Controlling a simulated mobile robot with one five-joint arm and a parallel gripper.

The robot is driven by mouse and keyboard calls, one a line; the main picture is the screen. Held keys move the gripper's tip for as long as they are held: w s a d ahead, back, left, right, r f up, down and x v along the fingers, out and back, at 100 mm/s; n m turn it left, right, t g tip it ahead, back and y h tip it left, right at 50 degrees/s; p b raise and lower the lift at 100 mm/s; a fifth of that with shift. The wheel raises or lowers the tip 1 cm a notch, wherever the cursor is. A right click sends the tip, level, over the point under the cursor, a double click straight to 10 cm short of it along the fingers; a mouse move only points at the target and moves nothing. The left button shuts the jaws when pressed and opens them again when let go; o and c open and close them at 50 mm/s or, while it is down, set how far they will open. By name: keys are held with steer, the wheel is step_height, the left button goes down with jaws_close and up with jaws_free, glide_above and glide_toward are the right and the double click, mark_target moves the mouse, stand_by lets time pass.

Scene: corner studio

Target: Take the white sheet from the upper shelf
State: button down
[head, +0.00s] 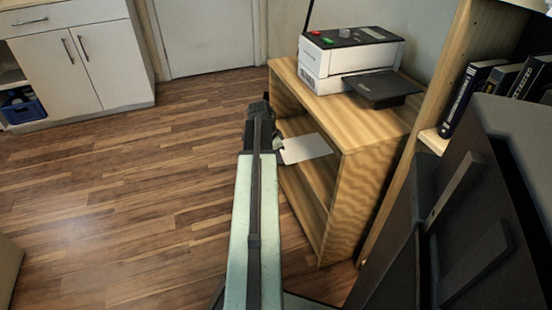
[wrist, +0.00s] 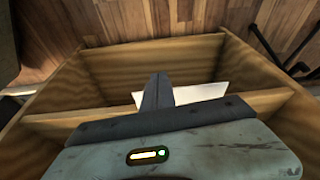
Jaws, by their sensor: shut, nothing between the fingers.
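The white sheet (head: 306,149) lies flat on the upper shelf of the wooden shelf unit (head: 345,190), part of it reaching toward the unit's open left side. In the wrist view the sheet (wrist: 205,92) shows as a pale strip, partly hidden behind my fingers. My gripper (head: 278,145) is at the open side of the unit, by the sheet's left edge in the head view. In the wrist view my gripper (wrist: 158,80) is shut and empty, its fingers together in front of the sheet. I cannot tell whether they touch it.
A white printer (head: 345,60) with a dark tray (head: 382,88) stands on top of the unit. A bookcase with dark books (head: 470,95) is at the right. White cabinets (head: 80,60) stand at the far left. The wooden floor (head: 120,190) left of my arm is clear.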

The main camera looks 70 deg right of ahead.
steer(key=shift+s+d, duration=0.4)
steer(key=shift+d, duration=0.05)
